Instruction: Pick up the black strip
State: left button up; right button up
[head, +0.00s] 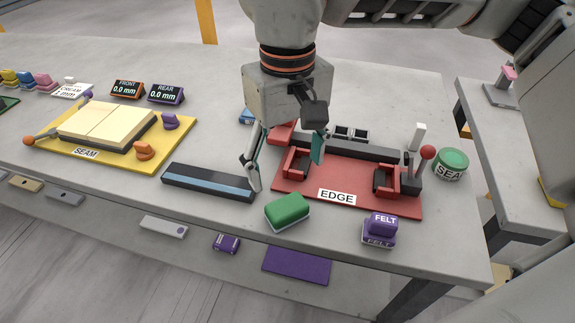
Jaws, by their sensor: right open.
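A long black strip (209,182) with a blue band along it lies on the table, left of the red EDGE board (345,199). My right gripper (286,174) is open, reaching down from above between the strip and the board. Its left finger overlaps the strip's right end in the picture; I cannot tell whether they touch. Its other finger is over the red board. Nothing shows between the fingers. A second dark bar lies along the back of the red board, partly hidden by the gripper. My left gripper is not in view.
A green sponge-like block (287,211) sits just in front of the gripper. A purple FELT block (381,229) stands near the front edge. A red-knobbed lever (427,153) rises at the board's right. The yellow SEAM board (62,150) lies left.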

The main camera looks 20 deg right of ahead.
aim_at(232, 187)
jog(key=k, duration=1)
